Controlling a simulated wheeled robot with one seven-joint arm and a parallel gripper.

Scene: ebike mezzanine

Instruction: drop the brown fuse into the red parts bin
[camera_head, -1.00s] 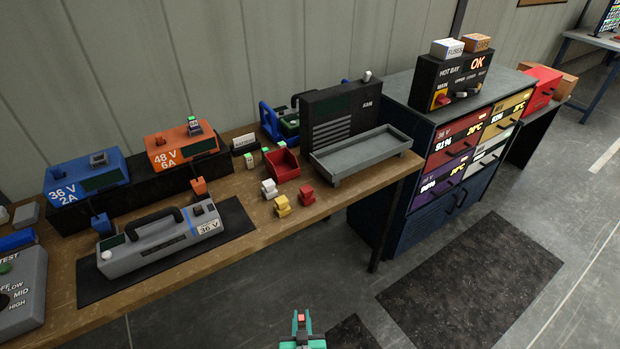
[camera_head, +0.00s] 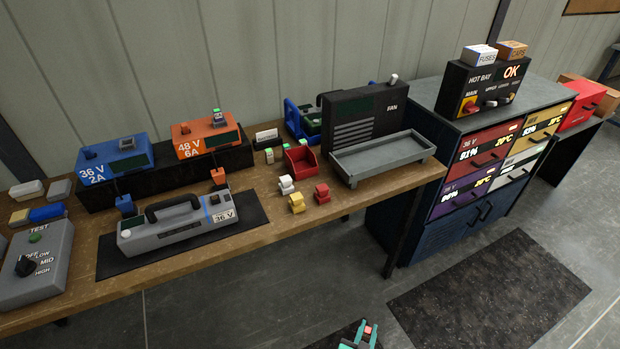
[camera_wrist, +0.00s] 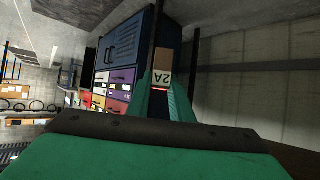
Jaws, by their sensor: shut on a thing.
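The red parts bin (camera_head: 301,160) stands on the wooden bench, left of the grey tray. My gripper (camera_head: 366,332) is low in the head view, in front of the bench and well apart from the bin. In the wrist view its green fingers (camera_wrist: 162,92) are shut on a small block, the brown fuse (camera_wrist: 163,58), with a tan-brown part, a white label reading "2A" and a red strip. In the head view only a small reddish end of it shows between the fingertips. The bin's inside is partly hidden by its front wall.
White (camera_head: 286,184), yellow (camera_head: 297,203) and red (camera_head: 322,193) small blocks stand on the bench in front of the bin. A grey 36 V pack (camera_head: 175,232) lies left. Floor before the bench is open.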

